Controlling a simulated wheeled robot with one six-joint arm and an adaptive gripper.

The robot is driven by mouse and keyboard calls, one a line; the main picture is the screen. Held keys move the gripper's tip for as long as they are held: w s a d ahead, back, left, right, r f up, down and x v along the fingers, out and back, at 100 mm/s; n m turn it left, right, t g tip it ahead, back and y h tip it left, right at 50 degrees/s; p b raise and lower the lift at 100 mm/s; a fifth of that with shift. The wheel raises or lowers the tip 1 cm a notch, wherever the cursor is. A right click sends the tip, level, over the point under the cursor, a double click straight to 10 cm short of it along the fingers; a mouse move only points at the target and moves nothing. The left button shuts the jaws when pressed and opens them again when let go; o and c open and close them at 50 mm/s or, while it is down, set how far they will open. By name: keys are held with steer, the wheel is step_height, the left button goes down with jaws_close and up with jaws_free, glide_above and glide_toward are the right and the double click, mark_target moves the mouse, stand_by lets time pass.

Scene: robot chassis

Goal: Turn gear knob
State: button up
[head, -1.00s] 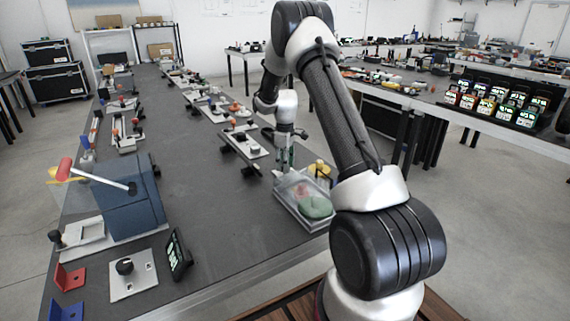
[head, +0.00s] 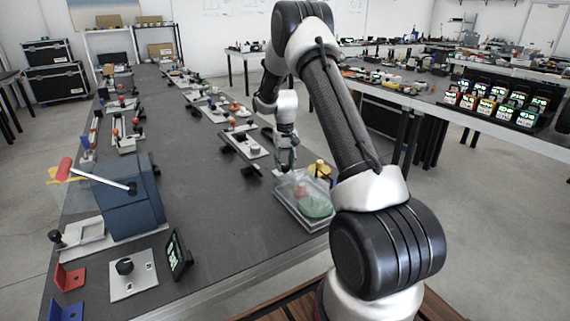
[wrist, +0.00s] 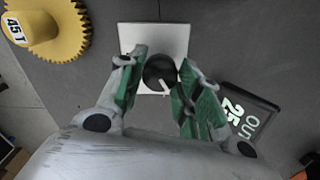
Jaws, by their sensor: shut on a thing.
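The knob (wrist: 158,72) is a round black dial with a white pointer line, mounted on a white square plate (wrist: 155,36). My gripper (wrist: 157,68) has green-padded fingers on the left and right sides of the knob and is shut on it. The pointer shows between the fingers, toward the lower right. In the head view my gripper (head: 285,169) is low over the table beside a clear box, and the knob cannot be made out there.
A yellow gear (wrist: 67,44) marked 45T lies at upper left in the wrist view. A black display (wrist: 248,112) stands close to the right finger. In the head view a clear box (head: 290,210) holds red and green parts. The table (head: 215,210) is clear left of the gripper.

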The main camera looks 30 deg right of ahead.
mark_target(285, 165)
steer(key=m, duration=0.5)
steer(key=shift+m, duration=0.4)
stand_by(0.4)
steer(key=o, duration=1)
steer(key=shift+o, duration=0.2)
step_height(285, 165, up, 12)
